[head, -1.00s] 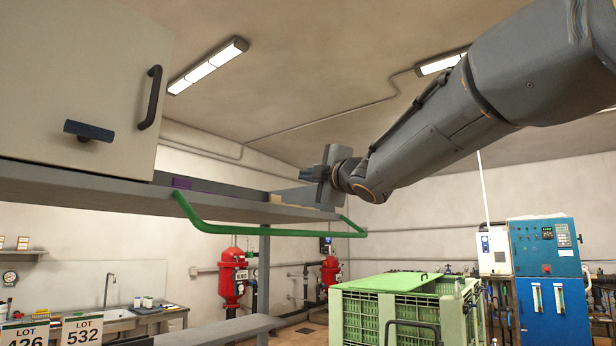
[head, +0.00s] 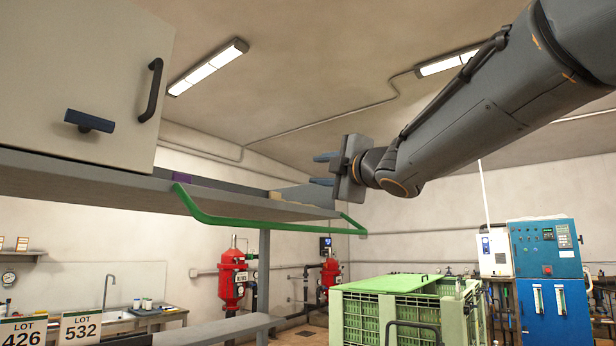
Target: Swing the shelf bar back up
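The shelf bar is a green U-shaped rail (head: 270,227) on the front of the grey shelf (head: 110,178). My gripper (head: 319,169) is in the air above the right part of the bar and shelf, apart from both in the picture. Its two blue-grey fingers point left with a clear gap between them, and nothing is held. How far it is from the bar in depth is hard to tell.
A cream cabinet (head: 80,70) with a dark handle (head: 150,90) and a blue-grey knob (head: 89,121) sits above the shelf's left part. A purple item and small tan items lie on the shelf. A green crate (head: 405,284) stands lower right. Open air lies below the bar.

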